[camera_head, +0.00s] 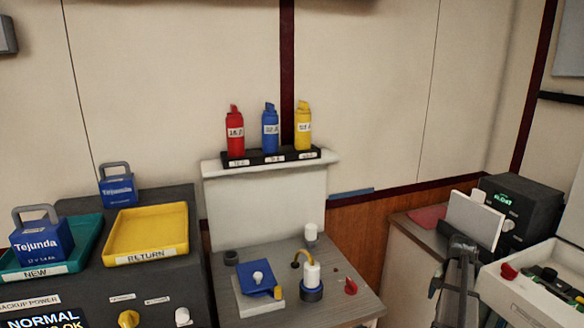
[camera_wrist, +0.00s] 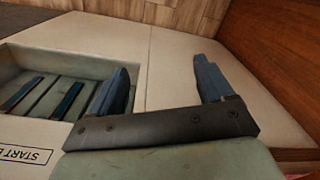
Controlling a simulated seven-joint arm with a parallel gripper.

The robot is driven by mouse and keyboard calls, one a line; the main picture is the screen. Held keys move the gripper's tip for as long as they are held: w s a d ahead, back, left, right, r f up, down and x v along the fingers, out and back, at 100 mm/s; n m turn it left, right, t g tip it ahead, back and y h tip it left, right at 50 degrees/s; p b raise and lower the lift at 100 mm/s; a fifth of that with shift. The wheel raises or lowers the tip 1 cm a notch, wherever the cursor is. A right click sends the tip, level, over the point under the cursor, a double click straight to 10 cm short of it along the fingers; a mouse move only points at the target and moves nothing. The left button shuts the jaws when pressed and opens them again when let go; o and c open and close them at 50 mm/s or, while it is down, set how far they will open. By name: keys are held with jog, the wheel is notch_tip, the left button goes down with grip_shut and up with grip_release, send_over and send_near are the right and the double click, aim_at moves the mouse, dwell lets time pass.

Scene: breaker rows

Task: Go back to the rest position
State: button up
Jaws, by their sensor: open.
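My gripper (camera_wrist: 162,86) is open in the wrist view, with its two dark blue fingers spread apart and nothing between them. It is above a pale panel (camera_wrist: 180,66) beside a recessed tray (camera_wrist: 70,82) holding dark slats with blue strips. A partly cut-off label starting with "START" (camera_wrist: 24,155) is on the panel's near edge. In the head view, a grey part of my arm shows at the lower right, beside the right-hand counter.
Red (camera_head: 235,133), blue (camera_head: 270,130) and yellow (camera_head: 303,128) bottles stand on a shelf. A yellow RETURN tray (camera_head: 147,232) is empty; a blue padlock-shaped block (camera_head: 40,240) sits in the teal NEW tray. A white bin (camera_head: 530,290) and black device (camera_head: 520,205) stand right.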

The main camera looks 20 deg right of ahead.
jog(key=s+a+f+n+y, duration=0.3)
jog(key=a+f+n+y, duration=0.25)
jog(key=a+f, duration=1.9)
jog(key=s+a+f+n+g, duration=0.1)
jog(key=s+a+f+g, duration=0.15)
jog(key=a+f, duration=0.4)
jog(key=s+a+f+n+g, duration=0.1)
jog(key=s+a+f, duration=0.2)
jog(key=a, duration=0.6)
jog(key=s+a+f+n+g+h, duration=0.2)
jog(key=s+a+n, duration=0.1)
jog(key=s+a, duration=0.4)
jog(key=s+a+f+n+g+h, duration=0.1)
jog(key=s+a+f+n+h, duration=0.2)
jog(key=s+a, duration=0.3)
jog(key=s, duration=0.4)
jog(key=shift+a+f+g, duration=0.2)
jog(key=shift+a+g, duration=0.15)
